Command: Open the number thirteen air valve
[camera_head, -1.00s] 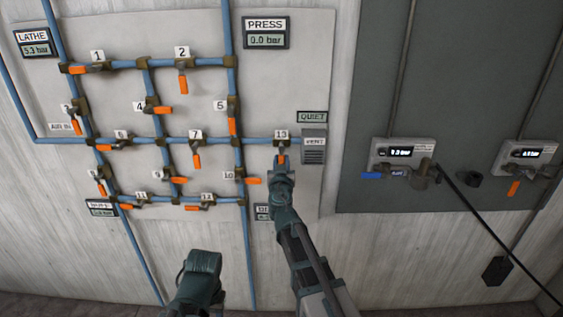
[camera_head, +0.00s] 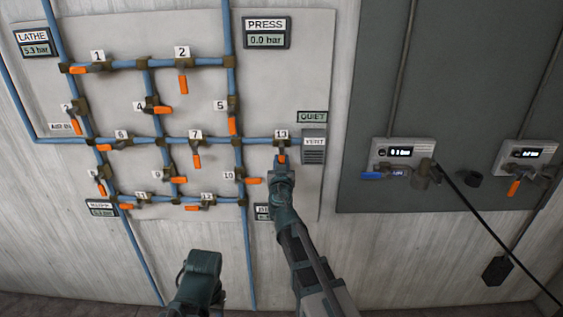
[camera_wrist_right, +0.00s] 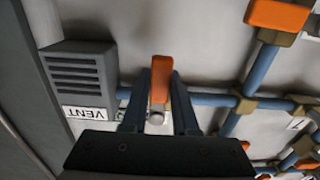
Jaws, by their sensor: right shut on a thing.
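The number thirteen valve sits on the blue horizontal pipe under its "13" label (camera_head: 281,134), left of the vent. Its orange handle (camera_head: 282,158) hangs down, across the pipe. My right gripper (camera_head: 282,163) reaches up to it from below. In the right wrist view, the two dark fingers of my right gripper (camera_wrist_right: 160,95) stand either side of the orange handle (camera_wrist_right: 160,78), shut on it. My left arm shows low in the head view, its dark end (camera_head: 200,265) well below the panel; its fingers cannot be made out.
The vent box (camera_head: 314,150) is close right of the valve. Several other numbered valves with orange handles, such as number 10 (camera_head: 253,181), lie to the left. The press gauge (camera_head: 266,40) reads 0.0 bar. A grey-green panel (camera_head: 450,80) stands at right.

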